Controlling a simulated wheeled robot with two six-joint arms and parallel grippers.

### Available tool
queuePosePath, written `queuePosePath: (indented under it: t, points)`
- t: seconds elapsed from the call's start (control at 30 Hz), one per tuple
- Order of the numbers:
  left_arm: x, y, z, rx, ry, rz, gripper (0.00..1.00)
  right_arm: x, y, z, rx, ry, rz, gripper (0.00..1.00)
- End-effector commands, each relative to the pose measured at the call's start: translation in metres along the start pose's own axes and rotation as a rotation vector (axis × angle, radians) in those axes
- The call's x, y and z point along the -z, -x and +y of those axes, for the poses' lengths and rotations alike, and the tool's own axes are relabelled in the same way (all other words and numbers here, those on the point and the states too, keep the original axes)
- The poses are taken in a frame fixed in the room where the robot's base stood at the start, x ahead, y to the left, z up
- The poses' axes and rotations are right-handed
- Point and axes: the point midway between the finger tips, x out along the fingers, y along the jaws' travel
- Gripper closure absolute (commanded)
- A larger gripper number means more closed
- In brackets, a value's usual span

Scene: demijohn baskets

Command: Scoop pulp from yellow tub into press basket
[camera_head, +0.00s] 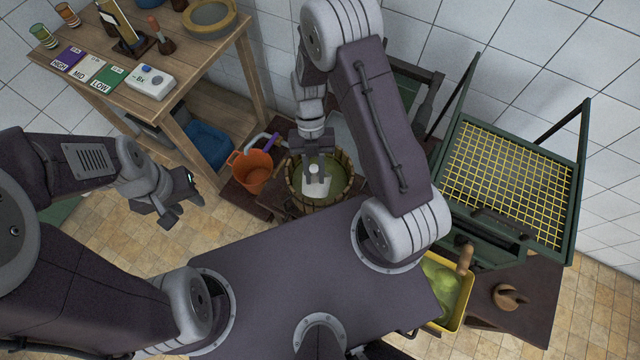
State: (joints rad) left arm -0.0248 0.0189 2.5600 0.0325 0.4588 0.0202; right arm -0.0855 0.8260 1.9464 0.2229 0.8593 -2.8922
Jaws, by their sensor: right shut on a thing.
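The yellow tub (464,315) stands at the lower right, partly hidden by my body, with green pulp (440,285) in it. A wooden handle (465,258) sticks up at its far edge. The round wooden slatted press basket (293,194) is near the middle, with green pulp (335,181) inside. My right gripper (316,170) is over the basket, shut on a pale grey thing (314,186); I cannot tell what it is. My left gripper (183,212) is open and empty, left of the basket.
An orange bucket (250,171) stands just left of the basket. A wooden bench (187,60) with cards and a small device is at the upper left. A green frame with yellow mesh (510,180) stands at the right. A wooden piece (508,297) lies beside the tub.

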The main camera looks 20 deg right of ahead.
Motion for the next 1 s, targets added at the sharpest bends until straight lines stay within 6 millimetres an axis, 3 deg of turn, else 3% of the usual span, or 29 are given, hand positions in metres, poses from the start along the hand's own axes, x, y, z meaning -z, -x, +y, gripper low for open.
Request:
queuePosePath:
  t: [1.0]
  points:
    - [0.0, -0.003, 0.0, 0.0, 0.0, 0.0, 0.64, -0.018, 0.017, -0.005, -0.026, 0.022, 0.167, 1.0]
